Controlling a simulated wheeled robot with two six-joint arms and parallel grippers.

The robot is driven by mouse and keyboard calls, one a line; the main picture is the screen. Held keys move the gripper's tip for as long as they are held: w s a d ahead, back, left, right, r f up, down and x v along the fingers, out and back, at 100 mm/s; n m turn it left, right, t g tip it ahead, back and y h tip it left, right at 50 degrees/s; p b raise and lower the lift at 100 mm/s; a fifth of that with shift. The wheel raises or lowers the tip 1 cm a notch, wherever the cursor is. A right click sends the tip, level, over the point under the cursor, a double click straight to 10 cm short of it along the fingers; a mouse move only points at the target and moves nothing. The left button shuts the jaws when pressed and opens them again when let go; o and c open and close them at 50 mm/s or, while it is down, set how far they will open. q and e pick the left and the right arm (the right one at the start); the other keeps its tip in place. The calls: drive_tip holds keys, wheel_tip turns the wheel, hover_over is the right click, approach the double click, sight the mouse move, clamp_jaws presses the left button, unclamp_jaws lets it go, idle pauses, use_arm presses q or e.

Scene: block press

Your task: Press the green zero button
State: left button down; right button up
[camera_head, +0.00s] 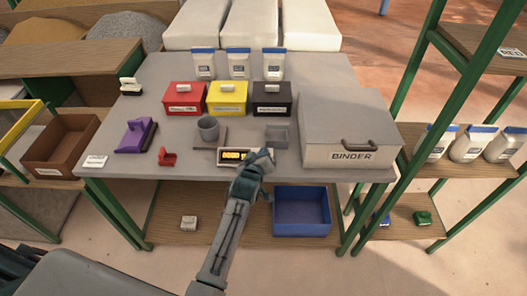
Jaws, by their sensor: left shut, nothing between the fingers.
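A small scale (231,156) with a lit orange digit display stands near the front edge of the grey table (345,87). The display shows zeros at its left; its right end is covered by my gripper. My left gripper (262,160) is shut and empty, with its fingertips at the right end of the scale. I cannot tell whether the tips touch it. The green zero button does not show; the gripper hides that part. My right gripper is not in view.
A grey cup (208,128) stands behind the scale, and a grey open box (277,136) stands to its right. A red scoop (167,157) and purple tool (136,135) lie left. The large binder box (350,130) fills the table's right. A blue bin (302,211) sits below.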

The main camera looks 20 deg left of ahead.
use_arm(q)
drive_tip(key=s+r+p, duration=0.1)
drive_tip(key=r+p, duration=0.1)
drive_tip(key=r, duration=0.1)
drive_tip(key=shift+s+d, duration=0.2)
drive_tip(key=shift+s, duration=0.15)
